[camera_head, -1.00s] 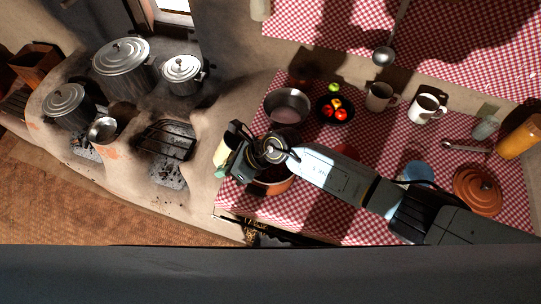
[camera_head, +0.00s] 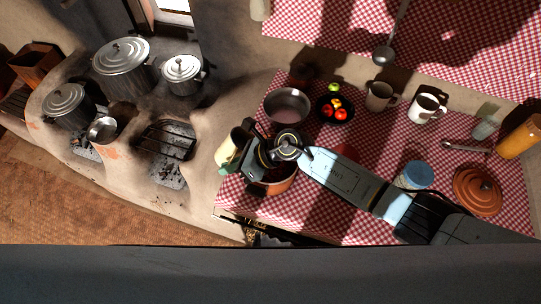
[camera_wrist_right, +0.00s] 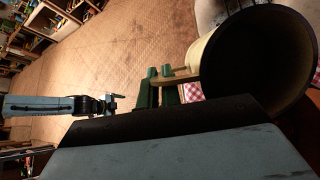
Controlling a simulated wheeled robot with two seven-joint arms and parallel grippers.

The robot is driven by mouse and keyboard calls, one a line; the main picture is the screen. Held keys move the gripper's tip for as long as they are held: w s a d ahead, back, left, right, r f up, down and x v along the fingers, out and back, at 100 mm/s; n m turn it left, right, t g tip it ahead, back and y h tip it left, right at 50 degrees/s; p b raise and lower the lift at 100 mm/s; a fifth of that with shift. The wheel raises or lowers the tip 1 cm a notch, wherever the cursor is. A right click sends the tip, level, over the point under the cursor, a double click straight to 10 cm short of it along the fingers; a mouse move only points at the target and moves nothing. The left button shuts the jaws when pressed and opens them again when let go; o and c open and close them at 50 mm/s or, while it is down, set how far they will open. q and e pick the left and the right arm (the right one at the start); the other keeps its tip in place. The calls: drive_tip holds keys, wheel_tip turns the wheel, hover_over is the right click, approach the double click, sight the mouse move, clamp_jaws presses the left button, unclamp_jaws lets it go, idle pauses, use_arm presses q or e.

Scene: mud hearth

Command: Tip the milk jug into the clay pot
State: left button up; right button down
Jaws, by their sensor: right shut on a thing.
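The cream milk jug (camera_head: 226,152) is held at the left end of my right arm, just left of the clay pot, over the counter's left edge. My right gripper (camera_head: 224,170) is shut on its handle. In the right wrist view the green fingers (camera_wrist_right: 162,88) clasp the handle, and the jug's rim (camera_wrist_right: 202,62) surrounds a dark interior; no milk can be made out. The brown clay pot (camera_head: 280,186) stands on the checked cloth, partly hidden under my right wrist. My left gripper (camera_wrist_right: 116,100) appears small in the right wrist view, its jaws unclear.
A steel bowl (camera_head: 287,105) and a black fruit bowl (camera_head: 335,109) stand behind the pot. A blue-lidded jar (camera_head: 417,175) and a terracotta lid (camera_head: 477,191) lie near my right forearm. The mud stove (camera_head: 205,130) with lidded pots is to the left.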

drive_tip(key=shift+s+d+r, duration=0.15)
drive_tip(key=shift+r, duration=0.05)
drive_tip(key=shift+d+y, duration=0.1)
drive_tip(key=shift+y, duration=0.2)
drive_tip(key=shift+r, duration=0.1)
drive_tip(key=shift+w, duration=0.2)
drive_tip(key=shift+s+y, duration=0.15)
drive_tip(key=shift+y, duration=0.15)
drive_tip(key=shift+w+d+y, duration=0.2)
drive_tip(key=shift+d+y, duration=0.1)
drive_tip(key=shift+y, duration=0.1)
drive_tip(key=shift+s+f, duration=0.15)
drive_tip(key=shift+f, duration=0.05)
drive_tip(key=shift+y+b, duration=0.3)
